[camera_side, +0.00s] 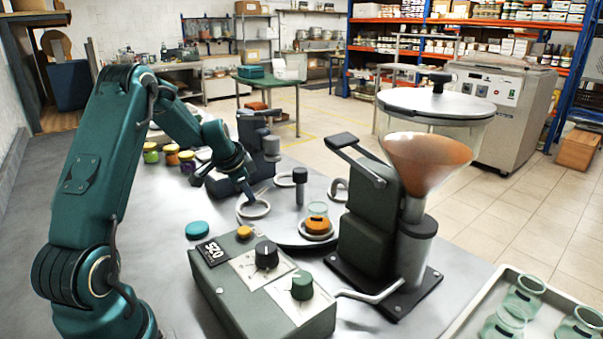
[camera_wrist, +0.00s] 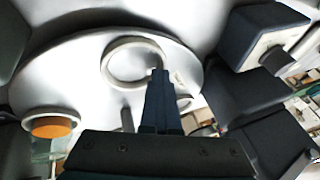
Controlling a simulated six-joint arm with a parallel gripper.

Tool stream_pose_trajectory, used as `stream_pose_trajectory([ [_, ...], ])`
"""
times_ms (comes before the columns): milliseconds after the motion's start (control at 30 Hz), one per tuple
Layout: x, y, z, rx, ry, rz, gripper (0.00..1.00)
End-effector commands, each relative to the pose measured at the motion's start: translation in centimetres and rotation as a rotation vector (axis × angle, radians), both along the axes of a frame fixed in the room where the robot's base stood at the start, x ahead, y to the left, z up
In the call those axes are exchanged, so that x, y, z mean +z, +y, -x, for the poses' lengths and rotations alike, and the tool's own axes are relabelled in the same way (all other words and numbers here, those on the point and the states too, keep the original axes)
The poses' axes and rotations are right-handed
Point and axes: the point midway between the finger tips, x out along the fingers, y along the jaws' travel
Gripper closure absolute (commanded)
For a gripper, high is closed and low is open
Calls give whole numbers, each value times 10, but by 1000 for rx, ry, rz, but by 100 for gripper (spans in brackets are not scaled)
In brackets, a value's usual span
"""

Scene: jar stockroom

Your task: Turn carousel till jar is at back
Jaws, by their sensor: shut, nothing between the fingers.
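The carousel (camera_side: 276,208) is a pale round plate with several white rings on its rim and a dark post (camera_side: 300,186) at its middle. It also fills the left of the wrist view (camera_wrist: 82,75). The jar (camera_side: 317,224), clear glass with orange contents, sits in the front ring beside the filling machine; it also shows at lower left in the wrist view (camera_wrist: 52,128). My gripper (camera_side: 248,196) is shut and empty at the carousel's left ring (camera_side: 262,214). In the wrist view its fingertips (camera_wrist: 158,74) overlap that ring's edge; I cannot tell whether they touch it.
A filling machine (camera_side: 372,225) with an orange-filled hopper stands right of the carousel. A control box (camera_side: 255,285) with knobs is in front. A tray (camera_side: 478,305) of empty jars lies at front right. Another dark machine (camera_side: 257,150) stands behind, near small lidded jars (camera_side: 171,154).

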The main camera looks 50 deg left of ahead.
Motion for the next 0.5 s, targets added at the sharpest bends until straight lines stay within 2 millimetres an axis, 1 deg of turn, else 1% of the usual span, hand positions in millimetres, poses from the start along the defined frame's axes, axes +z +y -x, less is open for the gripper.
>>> stream_pose_trajectory([
  [67,-3,5,0,3,9,6,100],
  [500,-5,27,-15,3,13,7,100],
])
